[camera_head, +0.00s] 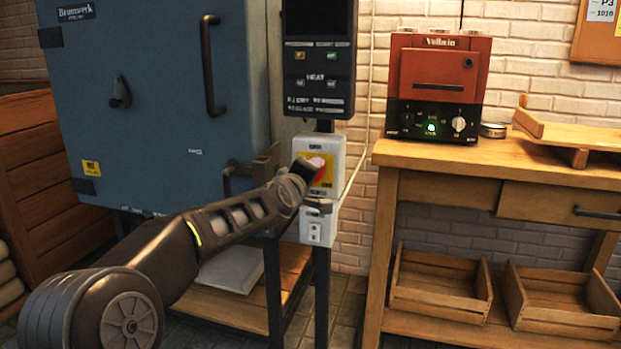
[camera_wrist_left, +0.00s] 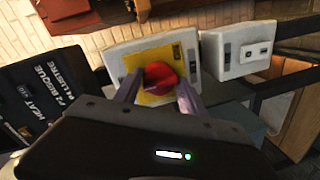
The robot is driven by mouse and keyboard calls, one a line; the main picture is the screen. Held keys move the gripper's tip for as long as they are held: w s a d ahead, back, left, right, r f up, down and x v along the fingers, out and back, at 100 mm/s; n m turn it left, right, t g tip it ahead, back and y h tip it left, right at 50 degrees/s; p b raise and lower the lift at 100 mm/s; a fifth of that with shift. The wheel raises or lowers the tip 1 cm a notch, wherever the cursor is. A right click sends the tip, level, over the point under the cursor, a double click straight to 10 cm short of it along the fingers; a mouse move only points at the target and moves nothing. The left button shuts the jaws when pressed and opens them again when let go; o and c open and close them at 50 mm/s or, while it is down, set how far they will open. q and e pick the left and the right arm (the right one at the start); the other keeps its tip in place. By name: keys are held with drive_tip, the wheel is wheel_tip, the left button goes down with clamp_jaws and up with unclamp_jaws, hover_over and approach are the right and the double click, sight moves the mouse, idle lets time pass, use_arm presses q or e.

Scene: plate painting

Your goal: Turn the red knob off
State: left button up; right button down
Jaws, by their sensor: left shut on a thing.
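The red knob (camera_wrist_left: 161,76) sits on a yellow plate (camera_wrist_left: 186,42) on the front of a white switch box (camera_wrist_left: 122,59). In the head view the white box (camera_head: 327,151) stands below the black control panel, and the knob is mostly hidden by my arm. My left gripper (camera_head: 312,168) reaches it from the lower left. In the left wrist view the fingers of my left gripper (camera_wrist_left: 158,92) lie on both sides of the red knob, shut on it. My right gripper is not in view.
A blue kiln (camera_head: 160,110) stands left of the box, with the black control panel (camera_head: 318,60) above it. A wooden bench (camera_head: 450,165) on the right carries a red machine (camera_head: 436,75) with a green light. Wooden crates sit on its lower shelf.

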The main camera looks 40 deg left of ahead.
use_arm(q)
drive_tip(key=shift+d+r, duration=0.15)
drive_tip(key=shift+r, duration=0.1)
drive_tip(key=o, duration=1.1)
drive_tip(key=shift+w, duration=0.1)
drive_tip(key=shift+c, duration=0.2)
drive_tip(key=shift+o, duration=1.2)
drive_tip(key=shift+f, duration=0.15)
drive_tip(key=p+v, duration=0.1)
drive_tip(key=v, duration=0.6)
drive_tip(key=shift+s, duration=0.35)
drive_tip(key=shift+d, duration=0.1)
